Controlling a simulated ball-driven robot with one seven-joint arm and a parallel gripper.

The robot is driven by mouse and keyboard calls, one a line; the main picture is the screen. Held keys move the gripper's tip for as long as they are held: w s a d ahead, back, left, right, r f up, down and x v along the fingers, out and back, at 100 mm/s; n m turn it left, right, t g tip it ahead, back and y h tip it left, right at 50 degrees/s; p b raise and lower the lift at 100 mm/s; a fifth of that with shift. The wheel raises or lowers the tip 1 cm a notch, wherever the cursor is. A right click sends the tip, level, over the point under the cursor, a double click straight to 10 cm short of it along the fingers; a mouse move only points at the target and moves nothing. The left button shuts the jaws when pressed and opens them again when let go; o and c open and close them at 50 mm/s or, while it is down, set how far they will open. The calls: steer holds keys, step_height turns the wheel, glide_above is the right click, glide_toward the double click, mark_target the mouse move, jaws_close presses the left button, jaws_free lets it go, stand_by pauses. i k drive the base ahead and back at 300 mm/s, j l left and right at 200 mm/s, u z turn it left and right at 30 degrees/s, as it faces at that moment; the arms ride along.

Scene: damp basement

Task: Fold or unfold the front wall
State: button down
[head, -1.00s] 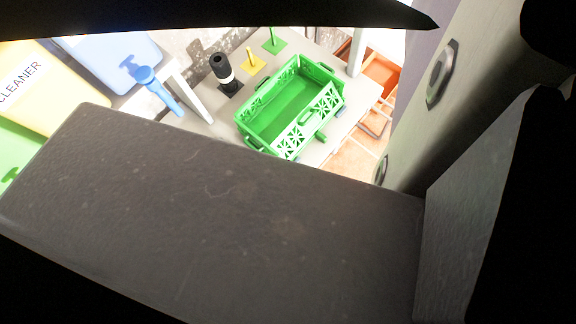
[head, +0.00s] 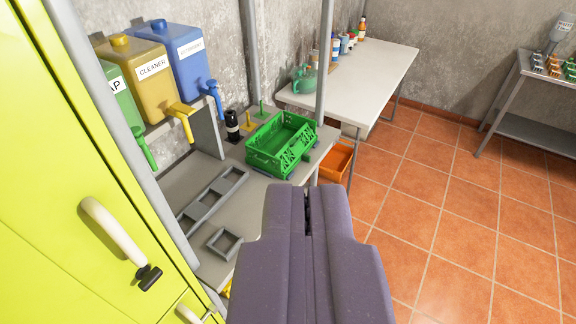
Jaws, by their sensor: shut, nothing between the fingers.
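A green folding crate (head: 262,160) stands on the grey bench, just beyond my gripper in the head view. Its lattice walls appear raised around an open, empty inside. The wall on the near right side faces my gripper; whether it is fully upright or leaning, I cannot tell. My gripper (head: 307,207) is purple-grey and shut, with only a thin dark line between its fingers. It holds nothing and appears apart from the crate, on its near side.
The grey bench (head: 205,248) carries grey trays (head: 213,200) and a black bottle (head: 232,127). Dispensers (head: 150,78) hang at left above it, beside a yellow-green cabinet (head: 60,170). A post (head: 325,60) rises behind the crate. An orange crate (head: 336,160) sits lower right; tiled floor is open.

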mark_target(294, 145)
steer(key=i+l, duration=0.1)
steer(key=i, duration=0.55)
steer(key=i+l+u, duration=0.1)
steer(key=i, duration=0.55)
steer(key=i+l, duration=0.15)
steer(key=i, duration=0.45)
steer(key=i+l+u, duration=0.1)
steer(key=i, duration=0.55)
